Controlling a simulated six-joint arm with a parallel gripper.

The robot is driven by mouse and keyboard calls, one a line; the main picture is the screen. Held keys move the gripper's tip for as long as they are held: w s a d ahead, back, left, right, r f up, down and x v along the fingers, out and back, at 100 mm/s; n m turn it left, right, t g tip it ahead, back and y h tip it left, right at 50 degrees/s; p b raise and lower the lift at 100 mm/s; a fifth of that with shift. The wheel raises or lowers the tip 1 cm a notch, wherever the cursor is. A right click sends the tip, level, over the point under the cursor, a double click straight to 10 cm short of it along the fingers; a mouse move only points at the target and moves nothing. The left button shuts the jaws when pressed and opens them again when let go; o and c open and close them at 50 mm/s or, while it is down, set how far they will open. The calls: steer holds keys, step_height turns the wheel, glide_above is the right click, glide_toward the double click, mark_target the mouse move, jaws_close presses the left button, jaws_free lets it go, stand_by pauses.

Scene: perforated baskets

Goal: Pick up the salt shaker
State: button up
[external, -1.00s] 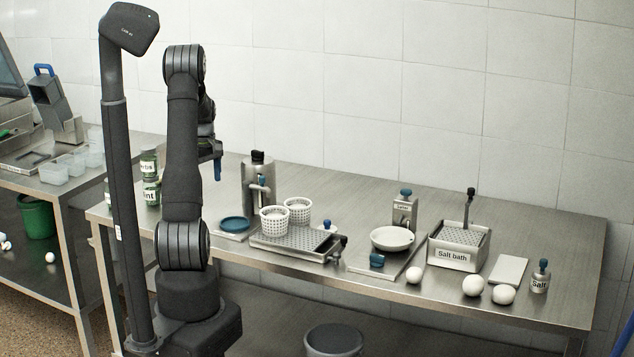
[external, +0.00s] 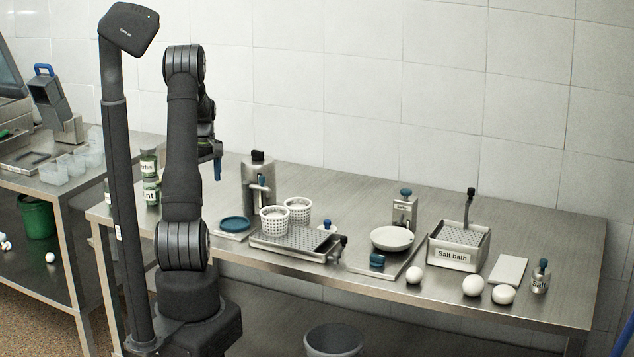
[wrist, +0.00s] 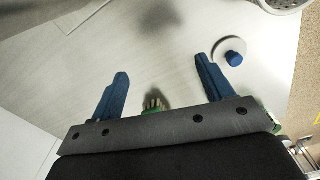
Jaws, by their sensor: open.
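The salt shaker (external: 540,278) is a small metal jar with a dark blue top and a "Salt" label. It stands upright at the right front of the steel table in the external view. My gripper (external: 217,168) hangs above the left part of the table, far to the left of the shaker. I cannot make out the salt shaker in the wrist view.
Near the shaker are white eggs (external: 473,286), a white slab (external: 508,270) and the salt bath (external: 454,257). Green-labelled jars (external: 151,192) stand at the left. The table's far right is clear.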

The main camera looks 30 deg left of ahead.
stand_by(0.3)
step_height(320, 180, up, 20)
steer(key=r, duration=0.1)
steer(key=w+d+f+t+h, duration=0.1)
steer(key=w+d, duration=0.6)
steer(key=d, duration=0.4)
steer(key=w+d+f+t+h, duration=0.1)
steer(key=w+d+f+t, duration=0.1)
steer(key=w+d, duration=0.75)
steer(key=d+t+h, duration=0.1)
steer(key=d+h, duration=0.4)
steer(key=d, duration=3)
steer(key=n+g+h, duration=0.2)
steer(key=n+h, duration=0.3)
steer(key=h, duration=0.1)
glide_above(549, 280)
steer(key=w+a, duration=0.1)
steer(key=a, duration=0.3)
steer(key=f, duration=2.2)
steer(key=shift+w+a+f, duration=0.15)
steer(key=shift+w+f, duration=0.1)
steer(key=shift+x, duration=2.6)
